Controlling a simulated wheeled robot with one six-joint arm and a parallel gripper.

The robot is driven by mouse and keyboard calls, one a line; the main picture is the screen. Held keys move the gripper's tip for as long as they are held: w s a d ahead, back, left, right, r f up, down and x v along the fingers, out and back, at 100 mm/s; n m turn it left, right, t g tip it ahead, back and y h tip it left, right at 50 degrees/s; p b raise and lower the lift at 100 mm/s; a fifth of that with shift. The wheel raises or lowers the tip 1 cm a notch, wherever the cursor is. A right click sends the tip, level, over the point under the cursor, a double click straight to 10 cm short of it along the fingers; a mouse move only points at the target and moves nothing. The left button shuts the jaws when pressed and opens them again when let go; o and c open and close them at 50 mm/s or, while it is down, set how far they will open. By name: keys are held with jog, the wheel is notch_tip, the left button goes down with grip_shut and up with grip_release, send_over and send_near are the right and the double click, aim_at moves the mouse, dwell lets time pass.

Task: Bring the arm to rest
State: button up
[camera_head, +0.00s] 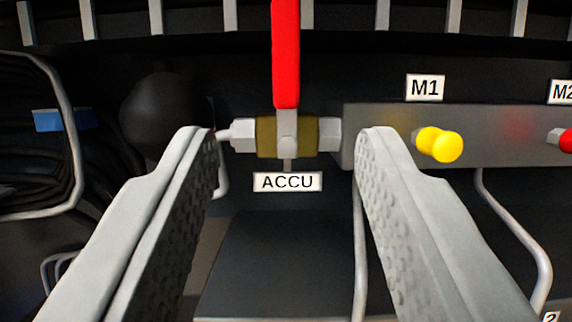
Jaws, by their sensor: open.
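My gripper (285,135) is open and empty, its two grey textured fingers reaching up from the lower left and lower right. Between and beyond the fingertips is a brass-coloured valve (267,137) with pale hex fittings on both sides. Its red handle (286,55) points straight up, out of the top of the view. A white label reading ACCU (287,182) sits just below the valve. The fingers show no hold on the valve or handle; the exact depth gap cannot be told.
To the right, a grey block (385,120) carries a yellow knob (440,144) under an M1 label (425,87) and a red knob (566,140) at the edge. A black sphere (160,112) is left of the valve. Pipes and dark hoses (30,140) lie around; a dark box (280,260) is below.

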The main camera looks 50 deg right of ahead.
jog(key=s+d+f+n+y, duration=0.2)
jog(key=s+d+y, duration=0.1)
jog(key=s, duration=0.4)
jog(key=s+d+f+n+g+y, duration=0.1)
jog(key=s+d+f+n+y, duration=0.1)
jog(key=s+d+y, duration=0.3)
jog(key=s+d+f+n+y, duration=0.1)
jog(key=s+d+f+n, duration=0.15)
jog(key=s, duration=0.55)
jog(key=s+a+f+n+t+y, duration=0.1)
jog(key=s+f+y, duration=0.2)
jog(key=s, duration=0.8)
jog(key=s+a+f+n+t+y, duration=0.1)
jog(key=s+f+n+t+y, duration=0.1)
jog(key=s, duration=0.9)
jog(key=s+f+n+t+y, duration=0.1)
jog(key=s+f+y, duration=0.3)
jog(key=s, duration=0.7)
jog(key=shift+s+a+t, duration=0.3)
jog(key=shift+a+t, duration=0.1)
jog(key=shift+t, duration=0.2)
jog(key=shift+n, duration=0.25)
